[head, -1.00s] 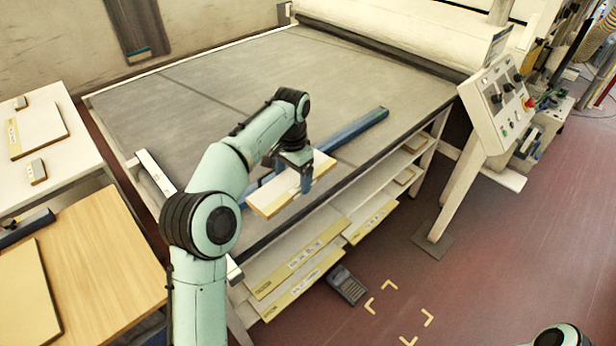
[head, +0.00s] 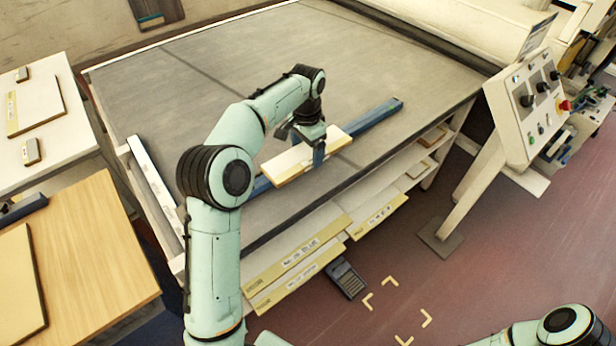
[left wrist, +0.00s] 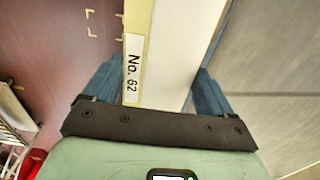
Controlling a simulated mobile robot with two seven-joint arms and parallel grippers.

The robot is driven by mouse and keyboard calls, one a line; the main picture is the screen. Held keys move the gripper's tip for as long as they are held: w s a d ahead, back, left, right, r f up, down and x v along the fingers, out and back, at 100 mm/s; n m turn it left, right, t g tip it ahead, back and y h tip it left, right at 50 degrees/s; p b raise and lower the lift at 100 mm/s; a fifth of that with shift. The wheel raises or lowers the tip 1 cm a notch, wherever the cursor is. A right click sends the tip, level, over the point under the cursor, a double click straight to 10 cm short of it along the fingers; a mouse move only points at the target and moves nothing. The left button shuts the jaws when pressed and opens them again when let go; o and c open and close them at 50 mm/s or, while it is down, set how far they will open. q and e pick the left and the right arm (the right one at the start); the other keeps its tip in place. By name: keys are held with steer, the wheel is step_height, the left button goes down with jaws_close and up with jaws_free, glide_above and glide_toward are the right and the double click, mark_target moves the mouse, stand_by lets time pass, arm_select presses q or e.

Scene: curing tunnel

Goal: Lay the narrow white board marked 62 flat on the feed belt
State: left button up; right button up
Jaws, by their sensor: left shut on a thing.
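My left gripper (head: 318,150) is shut on the narrow white board (head: 290,163). The board has a yellowish long edge, and in the left wrist view its label reads No. 62 (left wrist: 132,72). The board lies roughly level between the fingers, over the front edge zone of the grey feed belt (head: 230,75). It hides part of the blue bar along that edge. I cannot tell whether the board touches the belt or bar. In the left wrist view the floor shows left of the board and the belt right of it. My right gripper is out of view.
The blue bar (head: 375,120) runs along the belt's front edge. Several boards (head: 300,250) lie on shelves below. A control panel (head: 530,105) stands at right and a wooden table (head: 90,240) at left. The belt behind the board is clear.

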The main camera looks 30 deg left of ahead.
arm_select(q)
glide_above(308, 185)
step_height(308, 185, down, 7)
steer(key=shift+s+a+r+b, duration=0.1)
steer(key=shift+s+r+b, duration=0.1)
steer(key=shift+b, duration=0.25)
step_height(308, 185, down, 6)
steer(key=shift+w+r+b, duration=0.1)
steer(key=shift+w+b, duration=0.05)
steer(key=shift+b, duration=0.15)
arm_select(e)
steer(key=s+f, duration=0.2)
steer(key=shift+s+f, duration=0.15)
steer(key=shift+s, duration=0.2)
arm_select(q)
steer(key=shift+w, duration=0.1)
steer(key=o, duration=0.9)
steer(key=shift+c, duration=0.2)
